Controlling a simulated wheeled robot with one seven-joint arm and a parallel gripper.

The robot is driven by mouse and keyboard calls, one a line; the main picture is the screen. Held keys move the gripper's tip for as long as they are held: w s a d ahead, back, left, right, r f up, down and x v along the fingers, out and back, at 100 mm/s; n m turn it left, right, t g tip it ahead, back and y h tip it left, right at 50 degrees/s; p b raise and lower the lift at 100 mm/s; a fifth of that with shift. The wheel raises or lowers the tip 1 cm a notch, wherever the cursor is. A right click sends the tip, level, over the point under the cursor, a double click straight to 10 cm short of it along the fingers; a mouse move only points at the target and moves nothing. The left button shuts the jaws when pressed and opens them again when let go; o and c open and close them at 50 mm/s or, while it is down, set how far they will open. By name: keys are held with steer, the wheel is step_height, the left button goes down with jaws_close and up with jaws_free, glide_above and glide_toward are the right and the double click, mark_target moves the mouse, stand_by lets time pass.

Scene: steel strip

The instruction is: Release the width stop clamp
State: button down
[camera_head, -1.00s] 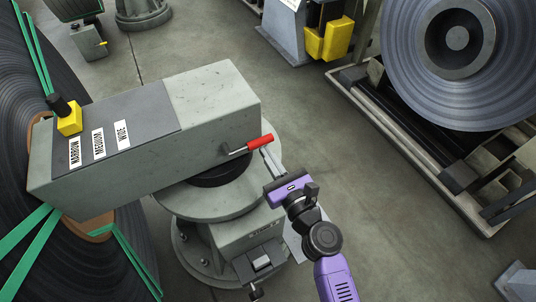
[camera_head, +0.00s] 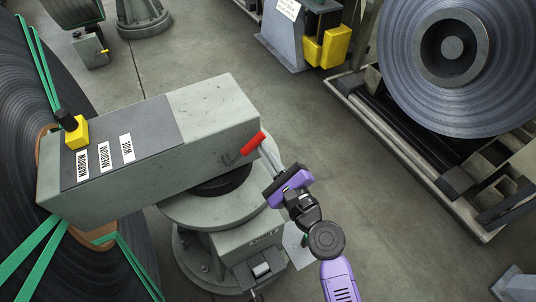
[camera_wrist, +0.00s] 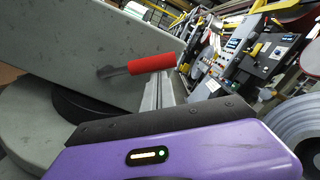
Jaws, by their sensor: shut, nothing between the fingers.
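The red-handled clamp lever (camera_head: 252,143) sticks out from the side of the grey arm block (camera_head: 215,105), its grip tilted up to the right. It also shows in the wrist view (camera_wrist: 152,64), lying across the picture. My gripper (camera_head: 264,148) is shut and empty, its slim grey fingers reaching up to the lever's right side. The fingertips are at or very close to the red grip; I cannot tell whether they touch. A yellow stop block (camera_head: 76,132) with a black knob sits at the block's left end, beside the NARROW label; MEDIUM and WIDE labels follow to its right.
A round pedestal (camera_head: 215,210) carries the grey block. A large strip coil (camera_head: 25,130) with green bands stands at left. Another coil (camera_head: 400,75) stands on a framed cradle at upper right. Bare floor (camera_head: 320,110) lies between.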

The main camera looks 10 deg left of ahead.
steer(key=n, duration=0.1)
steer(key=r+n, duration=0.1)
steer(key=a+r+n+p, duration=0.1)
steer(key=shift+s+r, duration=0.2)
steer(key=shift+s, duration=0.15)
steer(key=s+a+r+n+p, duration=0.3)
steer(key=a+n, duration=0.1)
steer(key=n, duration=0.4)
steer(key=shift+a+r, duration=0.15)
steer(key=shift+a, duration=0.1)
steer(key=shift+s+a, duration=0.1)
steer(key=shift+a, duration=0.05)
